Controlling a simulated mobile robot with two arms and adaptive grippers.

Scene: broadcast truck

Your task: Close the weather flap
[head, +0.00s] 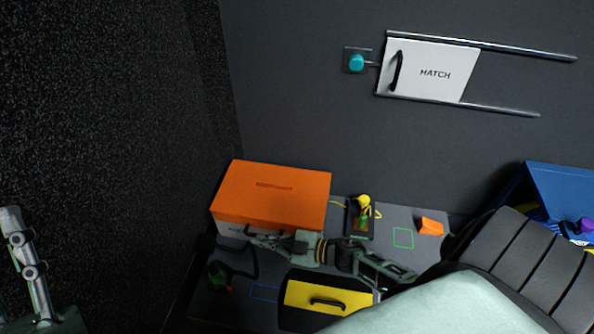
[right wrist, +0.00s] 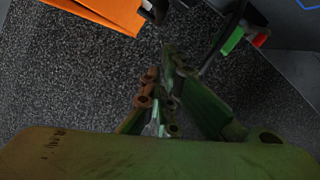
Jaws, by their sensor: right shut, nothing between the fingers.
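Nothing in view is labelled as a weather flap. A yellow panel (head: 335,292) with a black handle (head: 327,302) is at the lower middle of the head view; whether it is the flap I cannot tell. A white hatch panel (head: 435,73) marked HATCH sits on wall rails. My right gripper (head: 274,239) reaches left, in front of the orange box (head: 278,190); it is shut and empty. Its fingers (right wrist: 160,68) show close together in the right wrist view, with the box edge (right wrist: 105,12) at the upper left. My left gripper is not in view.
A teal knob (head: 356,63) is left of the hatch. A yellow-and-green item (head: 364,210) and an orange block (head: 431,226) are on the grey worktop (head: 385,235). A black cable with a green-and-red end (right wrist: 245,38) is near my right gripper. A blue case (head: 560,185) stands right.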

